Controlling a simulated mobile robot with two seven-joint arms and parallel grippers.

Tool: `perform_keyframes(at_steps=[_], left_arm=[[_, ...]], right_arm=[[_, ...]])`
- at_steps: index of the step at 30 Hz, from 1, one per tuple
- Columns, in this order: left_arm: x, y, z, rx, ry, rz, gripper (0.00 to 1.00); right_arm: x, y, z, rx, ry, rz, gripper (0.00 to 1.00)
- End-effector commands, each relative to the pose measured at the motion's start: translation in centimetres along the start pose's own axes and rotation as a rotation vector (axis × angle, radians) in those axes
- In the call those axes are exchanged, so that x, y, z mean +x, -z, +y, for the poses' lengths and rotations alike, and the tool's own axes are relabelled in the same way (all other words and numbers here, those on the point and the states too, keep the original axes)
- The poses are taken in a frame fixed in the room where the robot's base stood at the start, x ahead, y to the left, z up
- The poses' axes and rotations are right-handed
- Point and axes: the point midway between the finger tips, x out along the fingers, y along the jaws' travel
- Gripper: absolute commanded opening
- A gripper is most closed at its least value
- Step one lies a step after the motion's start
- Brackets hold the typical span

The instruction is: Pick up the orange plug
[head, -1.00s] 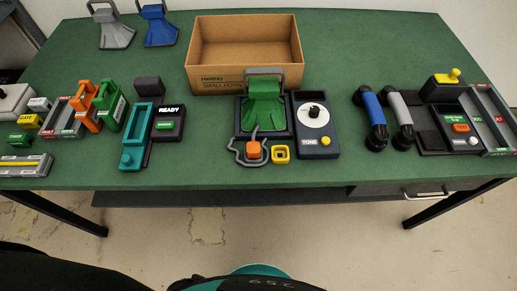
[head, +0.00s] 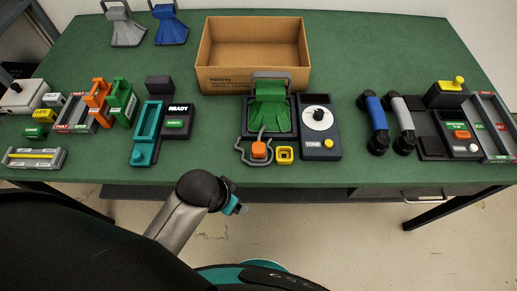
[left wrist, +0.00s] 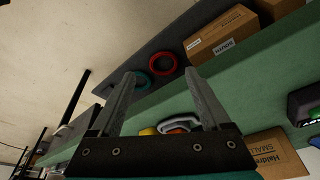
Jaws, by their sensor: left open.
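The orange plug (head: 259,149) sits near the table's front edge, on a grey cord below the green horn-shaped piece (head: 269,101). A yellow square socket (head: 285,155) lies just right of it, apart from it. My left gripper (head: 240,209) is in front of the table edge, nearer to me and slightly left of the plug, not touching it. In the left wrist view its two fingers (left wrist: 163,88) are spread with nothing held between them. I cannot make out the plug for certain in that view. My right gripper is not in view.
An open cardboard box (head: 250,78) stands behind the horn piece. A dial unit marked TONE (head: 319,128) is right of the plug. A teal tray (head: 146,128) stands to the left. The left wrist view shows a red ring (left wrist: 163,64) and boxes (left wrist: 222,35) below the table.

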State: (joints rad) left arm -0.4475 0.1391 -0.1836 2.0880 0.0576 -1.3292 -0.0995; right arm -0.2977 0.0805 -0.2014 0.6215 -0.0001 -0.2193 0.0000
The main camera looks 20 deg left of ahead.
Motion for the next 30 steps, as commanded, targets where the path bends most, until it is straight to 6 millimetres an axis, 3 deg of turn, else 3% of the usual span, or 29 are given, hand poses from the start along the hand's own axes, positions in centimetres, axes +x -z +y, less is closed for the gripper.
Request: perform_keyframes(at_steps=[1, 8, 15, 20, 24, 30], left_arm=[[-0.5, 1.8, 0.4, 0.079, -0.021, 0.021, 0.8], [-3.2, 8.3, 3.4, 0.519, -0.12, 0.101, 0.8], [-5.7, 14.0, 5.3, 1.188, -0.19, 0.146, 0.8], [-7.5, 16.2, 4.5, 1.63, -0.215, 0.118, 0.8], [-9.3, 17.6, 2.6, 1.983, -0.245, 0.056, 0.8], [-11.9, 18.6, -0.8, 2.339, -0.315, -0.045, 0.8]], right_arm=[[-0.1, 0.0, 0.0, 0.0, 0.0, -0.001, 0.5], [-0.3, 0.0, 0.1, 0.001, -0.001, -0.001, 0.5], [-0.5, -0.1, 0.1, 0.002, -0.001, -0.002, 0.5], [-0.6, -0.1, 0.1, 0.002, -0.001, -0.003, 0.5], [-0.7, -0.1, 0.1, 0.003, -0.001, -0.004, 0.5], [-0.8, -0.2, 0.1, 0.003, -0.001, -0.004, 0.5]])
